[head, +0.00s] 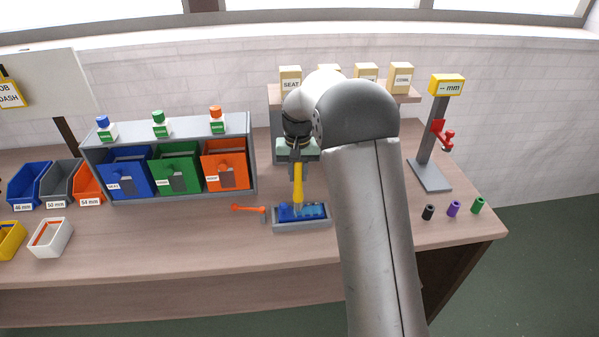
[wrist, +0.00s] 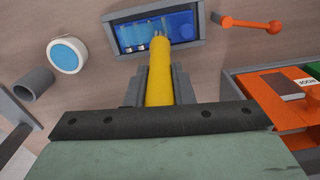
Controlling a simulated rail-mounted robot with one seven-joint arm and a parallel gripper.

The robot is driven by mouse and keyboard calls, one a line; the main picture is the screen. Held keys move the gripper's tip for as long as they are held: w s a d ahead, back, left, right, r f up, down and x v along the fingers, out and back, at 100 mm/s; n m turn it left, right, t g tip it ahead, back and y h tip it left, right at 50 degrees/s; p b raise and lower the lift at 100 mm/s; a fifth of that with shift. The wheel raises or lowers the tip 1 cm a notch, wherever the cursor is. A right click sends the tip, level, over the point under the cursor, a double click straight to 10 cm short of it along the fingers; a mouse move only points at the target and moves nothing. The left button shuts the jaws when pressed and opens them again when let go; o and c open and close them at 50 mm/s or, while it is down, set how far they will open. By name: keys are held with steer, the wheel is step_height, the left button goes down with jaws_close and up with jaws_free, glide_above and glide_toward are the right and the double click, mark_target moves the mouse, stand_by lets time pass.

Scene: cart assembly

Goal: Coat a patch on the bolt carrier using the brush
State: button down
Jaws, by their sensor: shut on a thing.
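My gripper (head: 297,152) is shut on the yellow handle of the brush (head: 298,182), which points down. In the wrist view the brush (wrist: 160,75) runs out between the two fingers (wrist: 158,88).
An orange tool (head: 248,209) lies just left of the tray. A white round pot with blue inside (wrist: 67,55) and a grey cylinder (wrist: 35,84) show in the wrist view. A rack of blue, green and orange bins (head: 255,160) stands behind left; a gauge stand (head: 430,175) stands right.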

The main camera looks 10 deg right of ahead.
steer(key=s+r+p, duration=0.3)
steer(key=r+p, duration=0.1)
steer(key=r, duration=0.4)
steer(key=shift+s+r, duration=0.2)
steer(key=shift+s, duration=0.05)
steer(key=shift+d, duration=0.1)
stand_by(0.8)
